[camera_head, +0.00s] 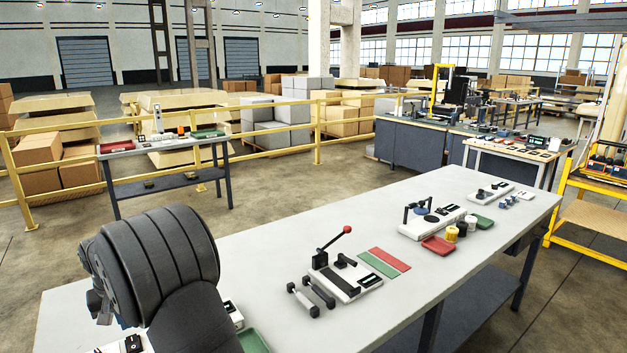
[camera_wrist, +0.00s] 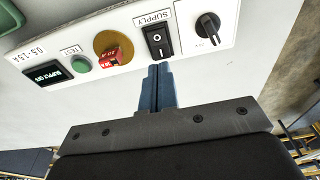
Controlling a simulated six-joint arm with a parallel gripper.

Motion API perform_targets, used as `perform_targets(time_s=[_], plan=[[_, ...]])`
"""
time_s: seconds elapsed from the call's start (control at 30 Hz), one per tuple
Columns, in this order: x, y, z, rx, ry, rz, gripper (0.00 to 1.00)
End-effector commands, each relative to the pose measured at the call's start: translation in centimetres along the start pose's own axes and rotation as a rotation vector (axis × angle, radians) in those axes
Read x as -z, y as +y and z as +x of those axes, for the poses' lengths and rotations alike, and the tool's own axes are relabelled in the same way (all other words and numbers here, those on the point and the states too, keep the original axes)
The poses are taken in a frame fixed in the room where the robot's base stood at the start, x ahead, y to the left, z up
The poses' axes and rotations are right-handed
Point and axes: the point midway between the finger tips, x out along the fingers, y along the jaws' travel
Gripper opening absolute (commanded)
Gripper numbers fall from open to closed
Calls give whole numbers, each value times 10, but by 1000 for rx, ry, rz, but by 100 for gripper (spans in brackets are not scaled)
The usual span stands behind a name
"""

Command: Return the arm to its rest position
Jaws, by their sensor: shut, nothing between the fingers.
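My gripper (camera_wrist: 160,70) is shut and empty in the wrist view, its two blue-grey fingers together. The fingertips are just below the black rocker switch (camera_wrist: 158,42) labelled SUPPLY, on a white control panel (camera_wrist: 125,22). I cannot tell whether they touch the panel.
The panel also carries a red knob on a yellow disc (camera_wrist: 113,50), a green button (camera_wrist: 81,65), a small display (camera_wrist: 50,74) and a black rotary switch (camera_wrist: 208,27). A red-knobbed lever fixture (camera_head: 345,280) stands on the grey table (camera_head: 290,240).

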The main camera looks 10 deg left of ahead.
Motion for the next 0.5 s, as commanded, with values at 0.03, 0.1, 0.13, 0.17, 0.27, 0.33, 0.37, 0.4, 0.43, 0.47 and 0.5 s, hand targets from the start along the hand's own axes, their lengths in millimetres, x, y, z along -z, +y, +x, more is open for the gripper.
perform_targets(time_s=[0.03, 0.1, 0.13, 0.17, 0.27, 0.33, 0.37, 0.4, 0.43, 0.47, 0.5], plan=[[1, 0, -5, 1, 2, 0, 0], [2, 0, -9, 1, 2, 0, 0], [2, 0, -11, 0, 2, 0, 0], [2, 0, -12, 0, 1, 0, 0], [2, 0, -15, 0, 0, 0, 0], [2, 0, -15, 0, 0, 0, 0], [2, 0, -15, 0, 0, 0, 0], [2, 0, -15, 0, 0, 0, 0], [2, 0, -15, 0, 0, 0, 0], [2, 0, -15, 0, 0, 0, 0], [2, 0, -15, 0, 0, 0, 0]])
